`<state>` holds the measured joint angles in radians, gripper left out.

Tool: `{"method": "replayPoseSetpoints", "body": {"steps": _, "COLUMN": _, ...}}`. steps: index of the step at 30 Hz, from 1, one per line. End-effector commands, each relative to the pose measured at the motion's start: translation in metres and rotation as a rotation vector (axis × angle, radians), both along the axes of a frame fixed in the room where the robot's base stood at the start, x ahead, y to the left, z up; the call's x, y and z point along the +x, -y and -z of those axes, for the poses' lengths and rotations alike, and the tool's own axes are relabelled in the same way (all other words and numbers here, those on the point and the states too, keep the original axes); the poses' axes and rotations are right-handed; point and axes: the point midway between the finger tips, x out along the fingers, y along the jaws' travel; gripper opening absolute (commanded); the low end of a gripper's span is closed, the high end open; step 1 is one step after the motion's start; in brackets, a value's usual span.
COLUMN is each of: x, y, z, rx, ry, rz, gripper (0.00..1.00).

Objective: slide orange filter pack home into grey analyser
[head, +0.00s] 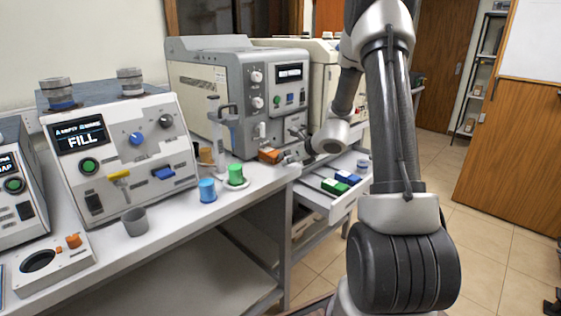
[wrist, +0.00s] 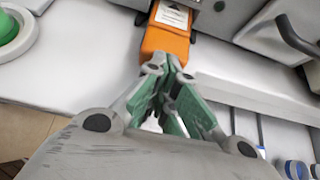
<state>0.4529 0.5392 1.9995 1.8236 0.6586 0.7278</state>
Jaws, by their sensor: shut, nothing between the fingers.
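The orange filter pack (wrist: 167,40) sticks out of a dark opening at the base of the grey analyser (wrist: 228,12) in the wrist view. Its outer end points toward my gripper (wrist: 170,72), and a pale label shows on its top. In the head view the pack (head: 269,156) shows small and low on the front of the grey analyser (head: 262,88). My gripper is shut and empty, its green-padded fingers together. The fingertips are at the outer end of the pack; I cannot tell whether they touch it. How deep the pack sits inside is hidden.
An open drawer (head: 318,199) with green and blue boxes lies below right of the analyser. Blue (head: 207,190) and green (head: 236,174) cups stand on the bench to the left. A handle (wrist: 297,36) juts out at the right in the wrist view.

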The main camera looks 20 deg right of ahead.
Motion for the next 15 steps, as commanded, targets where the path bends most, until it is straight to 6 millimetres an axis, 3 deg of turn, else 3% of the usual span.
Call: {"method": "replayPoseSetpoints", "body": {"steps": 15, "x": 0.014, "y": -0.006, "z": 0.002, "rx": 0.001, "ry": -0.001, "rz": -0.002, "gripper": 0.0}}
